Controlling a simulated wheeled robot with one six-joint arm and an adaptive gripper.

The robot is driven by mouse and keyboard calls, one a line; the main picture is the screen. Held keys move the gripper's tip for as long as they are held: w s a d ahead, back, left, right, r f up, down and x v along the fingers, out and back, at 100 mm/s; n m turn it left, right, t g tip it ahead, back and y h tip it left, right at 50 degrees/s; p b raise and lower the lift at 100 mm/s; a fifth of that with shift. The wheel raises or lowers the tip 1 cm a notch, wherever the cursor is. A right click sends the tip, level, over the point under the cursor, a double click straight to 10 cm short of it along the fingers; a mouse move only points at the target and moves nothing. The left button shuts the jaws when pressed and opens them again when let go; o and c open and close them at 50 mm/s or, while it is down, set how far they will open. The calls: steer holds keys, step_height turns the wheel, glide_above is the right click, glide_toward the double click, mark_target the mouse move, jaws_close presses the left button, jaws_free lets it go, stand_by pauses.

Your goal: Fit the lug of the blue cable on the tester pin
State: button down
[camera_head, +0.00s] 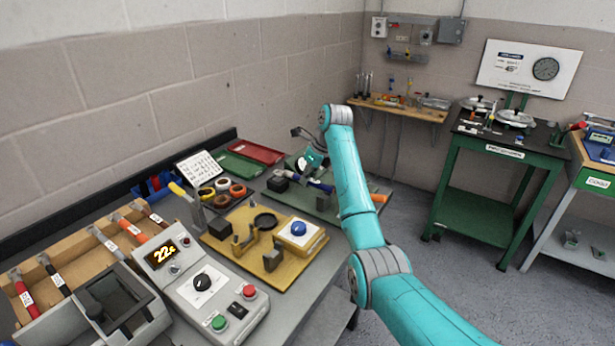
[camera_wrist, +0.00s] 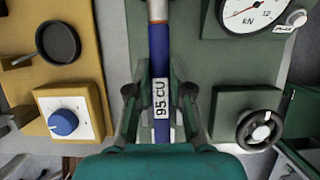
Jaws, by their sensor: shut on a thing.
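The blue cable (camera_wrist: 160,52) runs up the middle of the wrist view, with a white label reading "95 CU". A pale metallic end with a reddish band shows at the top edge; the lug's eye is out of frame. My gripper (camera_wrist: 160,103) has one finger on each side of the cable at the label and is shut on it. The tester's round kN gauge (camera_wrist: 252,14) is at the upper right, beside the cable. In the head view, a blue length of cable (camera_head: 321,186) shows beside my arm, with the gripper mostly hidden. I cannot make out the tester pin.
A yellow plate (camera_head: 264,271) with a blue knob (camera_head: 298,228) lies left of the tester. A black handwheel (camera_wrist: 259,129) stands right of my gripper. Coloured tape rolls (camera_head: 222,184), a red tray (camera_head: 256,152) and a control box (camera_head: 202,285) crowd the bench.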

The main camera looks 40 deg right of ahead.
steer(key=shift+f, duration=1.05)
stand_by(0.5)
steer(key=c, duration=1)
jaws_free()
steer(key=shift+o, duration=0.2)
steer(key=shift+r, duration=2.5)
steer(key=v, duration=0.7)
steer(key=shift+r, duration=0.25)
